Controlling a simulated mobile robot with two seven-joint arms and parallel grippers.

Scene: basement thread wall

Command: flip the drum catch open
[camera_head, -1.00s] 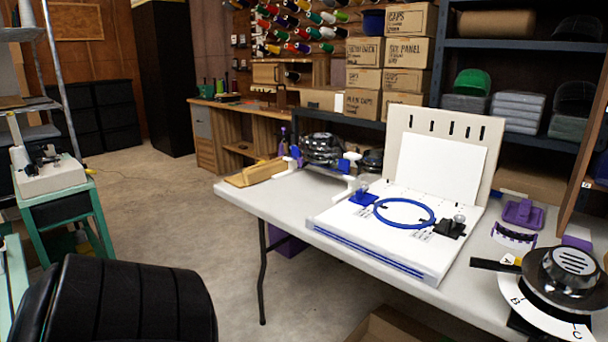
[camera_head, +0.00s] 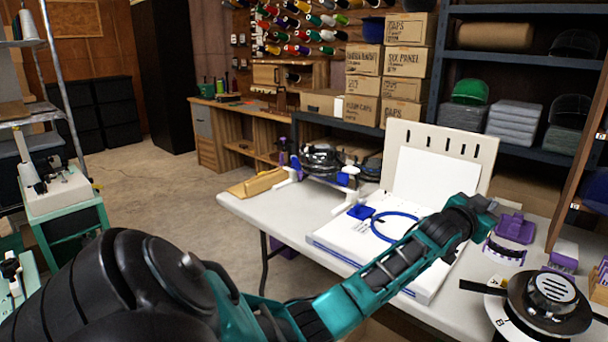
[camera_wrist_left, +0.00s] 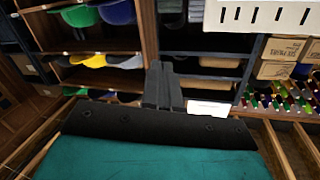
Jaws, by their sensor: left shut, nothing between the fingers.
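A dark, shiny drum-like form (camera_head: 320,158) sits at the far left end of the table, with white and blue fittings beside it. I cannot make out which part is its catch. My left arm reaches across the table from the lower left. My left gripper (camera_head: 489,204) is above the right part of the table, well to the right of the drum-like form. In the left wrist view its fingers (camera_wrist_left: 163,84) are together, with nothing between them. The drum-like form does not show in that view. My right gripper is not in view.
The white table (camera_head: 262,208) carries a white board with a blue hoop (camera_head: 381,228), partly behind my left arm. An upright slotted panel (camera_head: 437,155) stands behind it. A black round device with a handle (camera_head: 545,300) and purple tools (camera_head: 515,228) are at right. Shelves stand behind.

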